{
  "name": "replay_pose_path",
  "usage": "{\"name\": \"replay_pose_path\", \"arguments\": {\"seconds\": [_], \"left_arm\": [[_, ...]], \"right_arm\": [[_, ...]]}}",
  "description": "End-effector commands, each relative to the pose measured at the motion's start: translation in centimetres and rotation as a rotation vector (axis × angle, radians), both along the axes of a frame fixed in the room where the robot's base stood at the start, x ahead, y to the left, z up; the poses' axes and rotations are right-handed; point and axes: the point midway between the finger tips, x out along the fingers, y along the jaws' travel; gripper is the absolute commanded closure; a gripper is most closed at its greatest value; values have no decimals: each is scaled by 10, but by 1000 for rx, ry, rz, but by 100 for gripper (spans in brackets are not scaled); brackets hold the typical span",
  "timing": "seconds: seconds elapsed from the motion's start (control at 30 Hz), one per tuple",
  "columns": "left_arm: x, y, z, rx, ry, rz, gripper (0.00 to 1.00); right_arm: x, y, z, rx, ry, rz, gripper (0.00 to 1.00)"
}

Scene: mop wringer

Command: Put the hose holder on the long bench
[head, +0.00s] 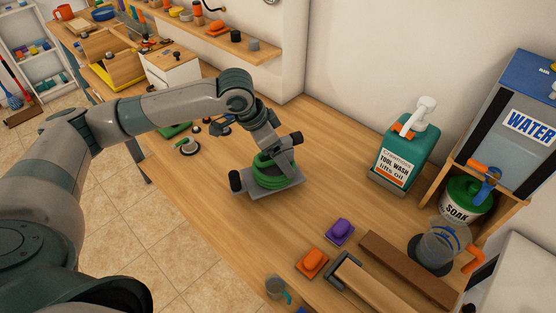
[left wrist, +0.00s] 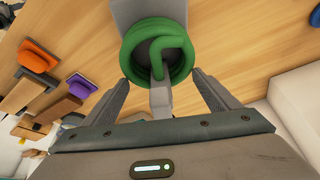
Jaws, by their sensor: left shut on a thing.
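The hose holder (head: 284,193) is a grey plate carrying a coiled green hose. It is at the middle of the long bench (head: 330,130) in the head view. I cannot tell whether its plate touches the wood or hangs just above it. My left gripper (head: 277,157) is over the coil from above. In the left wrist view, my left gripper's fingers (left wrist: 160,92) are on both sides of a grey upright part by the green coil (left wrist: 182,66). The gripper is shut on the hose holder. My right gripper is not in view.
A tool wash bottle (head: 402,153) stands near the wall. An orange sponge (head: 312,262), a purple sponge (head: 340,230), a brown block (head: 405,272) and a clear jug (head: 437,245) are at front right. A small round-based item (head: 187,146) stands left. Bare wood lies right of the holder.

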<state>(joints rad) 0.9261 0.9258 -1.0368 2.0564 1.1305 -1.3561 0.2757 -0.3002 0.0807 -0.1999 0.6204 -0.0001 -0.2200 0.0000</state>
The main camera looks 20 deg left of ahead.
Motion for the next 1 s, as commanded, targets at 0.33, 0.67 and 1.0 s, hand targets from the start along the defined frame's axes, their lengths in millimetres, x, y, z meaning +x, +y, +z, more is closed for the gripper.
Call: {"name": "replay_pose_path", "arguments": {"seconds": [0.33,0.67,1.0], "left_arm": [[0,0,-30,-1,-1,0,73],[0,0,-32,0,1,0,16],[0,0,-31,0,1,0,0]], "right_arm": [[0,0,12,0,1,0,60],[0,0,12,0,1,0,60],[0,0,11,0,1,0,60]]}}
